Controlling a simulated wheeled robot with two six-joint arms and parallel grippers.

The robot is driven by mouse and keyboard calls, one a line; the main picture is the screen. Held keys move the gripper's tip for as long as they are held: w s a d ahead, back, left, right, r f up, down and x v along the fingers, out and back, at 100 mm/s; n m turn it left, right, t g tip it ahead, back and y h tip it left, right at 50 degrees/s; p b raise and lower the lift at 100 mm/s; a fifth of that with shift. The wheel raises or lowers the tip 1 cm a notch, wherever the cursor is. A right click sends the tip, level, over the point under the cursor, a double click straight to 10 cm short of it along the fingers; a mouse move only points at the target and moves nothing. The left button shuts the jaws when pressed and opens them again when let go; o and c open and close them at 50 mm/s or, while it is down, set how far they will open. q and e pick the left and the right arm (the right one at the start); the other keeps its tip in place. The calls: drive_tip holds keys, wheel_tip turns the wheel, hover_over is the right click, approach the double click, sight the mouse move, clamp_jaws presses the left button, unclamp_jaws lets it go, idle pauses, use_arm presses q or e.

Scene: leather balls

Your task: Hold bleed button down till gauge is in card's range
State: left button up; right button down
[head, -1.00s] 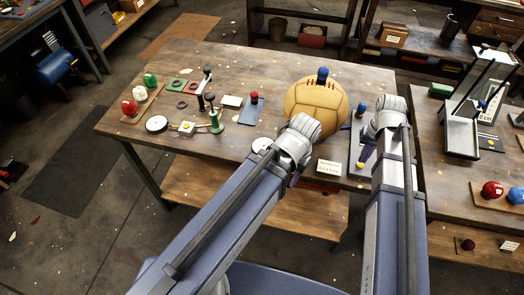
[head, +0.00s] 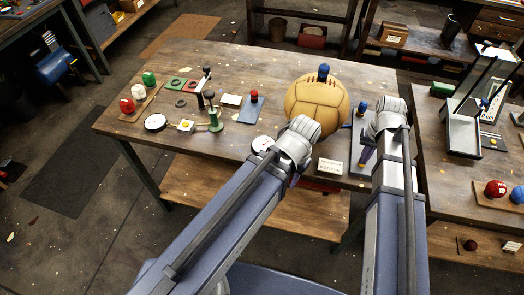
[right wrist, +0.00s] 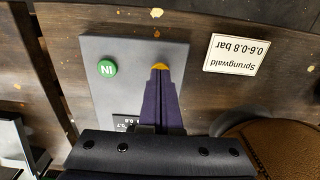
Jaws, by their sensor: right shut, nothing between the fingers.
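My right gripper (right wrist: 160,82) is shut and empty, its purple fingertips over the yellow button (right wrist: 160,67) on the grey plate (right wrist: 115,48). The tips cover most of the button; I cannot tell how far it is pressed. A green "IN" button (right wrist: 107,68) lies beside it. The card (right wrist: 236,54) reads "Sprungwald 0.6-0.8 bar" upside down; it also shows in the head view (head: 330,166). A white round gauge (head: 262,144) is partly hidden by my left arm, its reading too small. The tan ball (head: 317,104) has a blue top piece. My left gripper's fingers (head: 293,180) are mostly hidden.
A black label (right wrist: 122,122) with small numbers is partly hidden by my right gripper. Another dial (head: 155,122), a green stand (head: 215,122) and a blue plate with a red knob (head: 250,108) stand left. A second table (head: 450,185) with red and blue balls is right.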

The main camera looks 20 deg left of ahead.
drive_tip(key=shift+f, duration=0.25)
idle(0.3)
wheel_tip(320, 180, up, 6)
drive_tip(key=p, duration=0.5)
drive_tip(key=shift+p, duration=0.4)
idle(0.7)
wheel_tip(320, 180, down, 4)
drive_tip(key=b, duration=0.4)
idle(0.8)
drive_tip(key=shift+f+b, duration=0.25)
drive_tip(key=shift+b, duration=0.05)
idle(1.8)
